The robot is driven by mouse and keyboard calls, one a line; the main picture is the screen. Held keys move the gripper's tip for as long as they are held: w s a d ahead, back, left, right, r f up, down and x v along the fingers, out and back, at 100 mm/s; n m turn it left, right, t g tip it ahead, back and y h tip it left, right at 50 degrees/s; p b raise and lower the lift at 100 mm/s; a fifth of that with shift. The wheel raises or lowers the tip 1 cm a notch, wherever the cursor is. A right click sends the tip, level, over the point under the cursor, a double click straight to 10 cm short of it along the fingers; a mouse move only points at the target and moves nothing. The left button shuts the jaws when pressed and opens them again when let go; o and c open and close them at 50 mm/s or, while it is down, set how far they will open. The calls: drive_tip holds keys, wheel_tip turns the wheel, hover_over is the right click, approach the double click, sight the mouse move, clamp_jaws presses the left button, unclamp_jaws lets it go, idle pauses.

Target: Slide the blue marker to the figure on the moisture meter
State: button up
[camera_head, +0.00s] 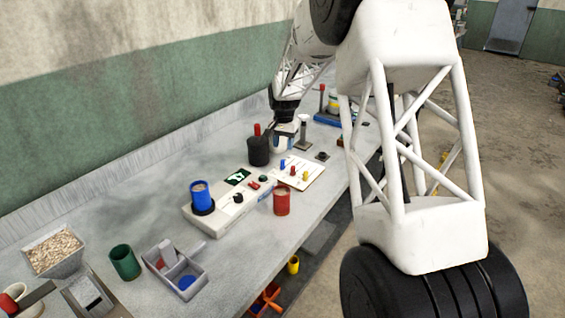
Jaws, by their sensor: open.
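The moisture meter (222,222) is a pale box on the bench with a small dark green display (238,177); its figure is too small to read. A blue cup (201,194) stands in the round black seat at its left end. A white board (313,183) lies just behind it to the right, carrying blue, yellow and red markers. The blue marker (283,164) is the leftmost, towards the board's far side. My gripper (284,149) is open, pointing down just beyond the board, apart from the marker as far as I can tell. Its fingertips are small and partly unclear.
A black pot (258,152) with a red handle stands close left of my gripper. A red cup (281,201) stands in front of the board. A green cup (125,263), a grey divided tray (190,283) and a grain bin (75,264) fill the near left.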

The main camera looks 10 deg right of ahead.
sight(283, 160)
drive_tip(key=shift+w+f, duration=0.7)
drive_tip(key=shift+w, duration=0.05)
drive_tip(key=shift+f, duration=0.1)
drive_tip(key=shift+f, duration=3.8)
clamp_jaws()
